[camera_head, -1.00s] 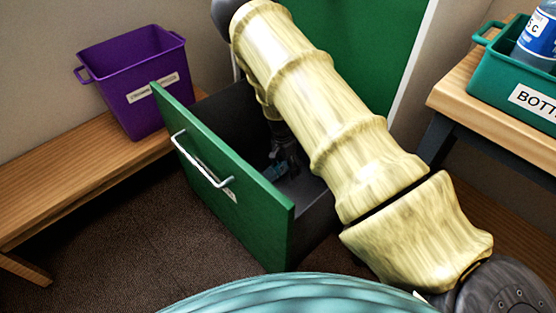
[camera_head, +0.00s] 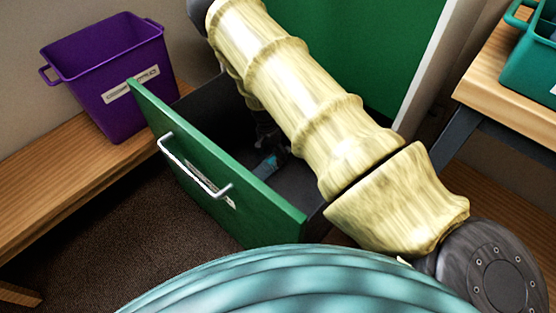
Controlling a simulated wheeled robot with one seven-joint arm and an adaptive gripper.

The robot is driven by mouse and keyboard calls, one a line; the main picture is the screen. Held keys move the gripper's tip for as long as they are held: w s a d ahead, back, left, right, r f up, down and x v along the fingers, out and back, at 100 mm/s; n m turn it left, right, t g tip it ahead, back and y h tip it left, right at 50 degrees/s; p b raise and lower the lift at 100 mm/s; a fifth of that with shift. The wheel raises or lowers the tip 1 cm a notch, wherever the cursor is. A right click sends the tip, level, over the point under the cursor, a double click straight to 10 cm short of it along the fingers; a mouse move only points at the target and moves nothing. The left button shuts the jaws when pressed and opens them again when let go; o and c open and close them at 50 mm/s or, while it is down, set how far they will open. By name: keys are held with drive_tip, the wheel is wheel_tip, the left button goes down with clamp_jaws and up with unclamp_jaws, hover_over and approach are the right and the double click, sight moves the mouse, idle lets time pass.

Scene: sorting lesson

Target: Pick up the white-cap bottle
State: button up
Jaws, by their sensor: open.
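My gripper (camera_head: 272,148) is a dark shape down inside the open green drawer (camera_head: 215,172), partly hidden behind my arm. It is open, though its fingers are hard to make out in the shadow. A small dark teal item (camera_head: 266,167) lies on the drawer floor just below the gripper, with a little light part beside it. I cannot tell whether it is the white-cap bottle; no white cap shows clearly.
A purple bin (camera_head: 115,85) with a label stands on a wooden bench (camera_head: 90,185) at left. A green bin (camera_head: 530,70) sits on a wooden table (camera_head: 500,62) at right. The drawer's front panel and metal handle (camera_head: 195,172) stand out over dark carpet.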

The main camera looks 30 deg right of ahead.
sight(272, 157)
drive_tip(key=shift+d+f+b, duration=0.1)
drive_tip(key=shift+f+b, duration=1.55)
drive_tip(key=shift+f, duration=1)
drive_tip(key=shift+s, duration=0.1)
drive_tip(key=shift+c, duration=0.3)
drive_tip(key=c, duration=0.9)
